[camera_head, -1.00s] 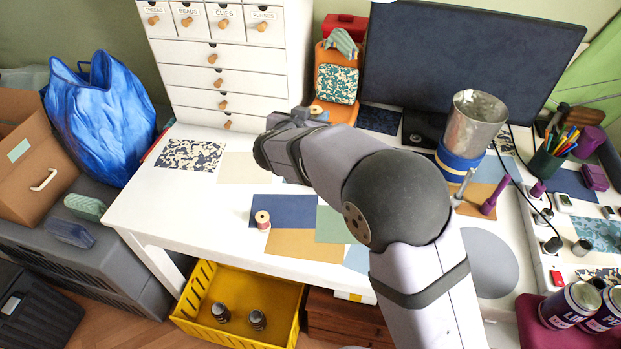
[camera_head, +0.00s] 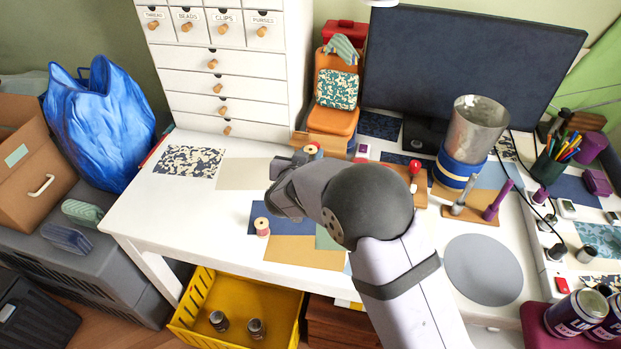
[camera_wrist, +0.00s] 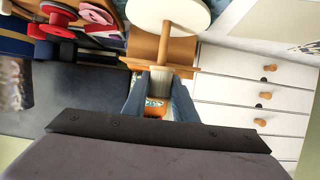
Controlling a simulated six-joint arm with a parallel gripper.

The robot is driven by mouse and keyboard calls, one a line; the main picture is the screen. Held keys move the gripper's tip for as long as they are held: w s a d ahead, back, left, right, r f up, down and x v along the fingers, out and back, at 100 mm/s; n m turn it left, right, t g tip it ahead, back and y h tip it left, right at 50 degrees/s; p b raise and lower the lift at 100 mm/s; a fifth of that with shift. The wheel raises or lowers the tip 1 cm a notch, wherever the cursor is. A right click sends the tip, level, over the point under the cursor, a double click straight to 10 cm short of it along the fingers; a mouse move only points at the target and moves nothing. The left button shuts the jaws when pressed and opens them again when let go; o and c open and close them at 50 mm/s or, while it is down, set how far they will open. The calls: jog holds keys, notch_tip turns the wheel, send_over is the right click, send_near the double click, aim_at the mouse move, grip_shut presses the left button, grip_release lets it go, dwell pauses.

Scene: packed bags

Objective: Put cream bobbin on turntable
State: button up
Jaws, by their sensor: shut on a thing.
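The turntable (camera_head: 482,270) is a flat grey disc on the right part of the white table, with nothing on it. My gripper (camera_head: 301,158) is above the table, left of the turntable and in front of the orange backpack. In the wrist view, my gripper (camera_wrist: 160,88) is shut on the cream bobbin (camera_wrist: 170,14), which shows a pale round disc and a wood-coloured stem. The jaws hide part of its grip area. In the head view a small round tan top shows at the fingertips; the rest is hidden.
A wooden rack (camera_head: 470,213) with upright purple and grey pieces stands behind the turntable. A metal can (camera_head: 474,128) and the monitor (camera_head: 470,65) are at the back. A pinkish spool (camera_head: 262,227) stands on the table front. The drawer unit (camera_head: 235,80) is at back left.

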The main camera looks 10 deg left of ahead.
jog(key=shift+f, duration=4.15)
jog(key=shift+f, duration=0.2)
jog(key=o, duration=1)
jog(key=shift+s+r, duration=0.1)
jog(key=shift+r, duration=0.2)
jog(key=v, duration=1.1)
jog(key=shift+s+b, duration=0.3)
jog(key=shift+s, duration=0.1)
